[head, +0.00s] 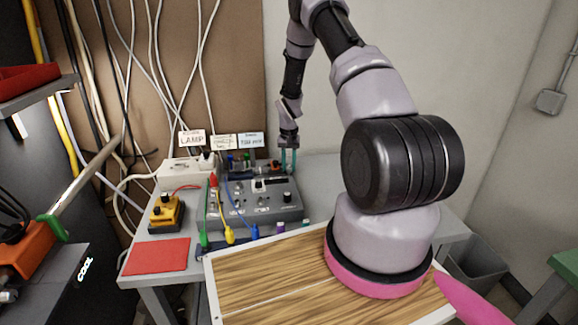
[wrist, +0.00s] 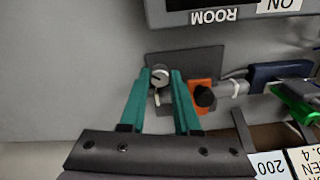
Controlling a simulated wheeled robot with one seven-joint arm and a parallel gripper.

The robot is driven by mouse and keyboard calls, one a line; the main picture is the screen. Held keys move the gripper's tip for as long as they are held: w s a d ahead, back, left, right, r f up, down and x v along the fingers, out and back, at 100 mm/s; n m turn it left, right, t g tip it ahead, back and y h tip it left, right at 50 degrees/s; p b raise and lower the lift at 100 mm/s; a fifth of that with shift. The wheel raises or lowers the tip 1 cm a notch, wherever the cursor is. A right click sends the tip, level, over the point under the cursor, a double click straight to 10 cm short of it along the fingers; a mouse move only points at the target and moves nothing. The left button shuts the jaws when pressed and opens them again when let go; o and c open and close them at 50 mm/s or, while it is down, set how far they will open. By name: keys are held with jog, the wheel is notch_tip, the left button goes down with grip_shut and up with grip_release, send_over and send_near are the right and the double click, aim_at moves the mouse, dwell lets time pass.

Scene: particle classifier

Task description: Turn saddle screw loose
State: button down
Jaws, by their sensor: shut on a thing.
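The saddle screw (wrist: 160,76) is a small round grey head with a dark slot, in the wrist view. It sits by a dark grey plate (wrist: 205,62). My gripper (wrist: 162,84) has teal fingers, with one fingertip on each side of the screw head, shut on it. In the head view my gripper (head: 289,158) reaches down at the back right of the grey device (head: 255,205). The screw is too small to make out there.
An orange block with a black knob (wrist: 204,97) is close right of the fingers. Blue (wrist: 280,72) and green (wrist: 297,98) plugs lie farther right. Labelled cards, including LAMP (head: 192,139), stand behind the device. A red mat (head: 157,256) lies at the table's front left.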

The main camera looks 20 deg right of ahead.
jog(key=n, duration=0.5)
jog(key=shift+n, duration=0.3)
jog(key=n, duration=1.1)
jog(key=shift+n, duration=0.4)
jog(key=n, duration=0.5)
jog(key=shift+n, duration=0.3)
jog(key=c, duration=0.9)
grip_release()
notch_tip(320, 180, up, 11)
jog(key=shift+f, duration=0.1)
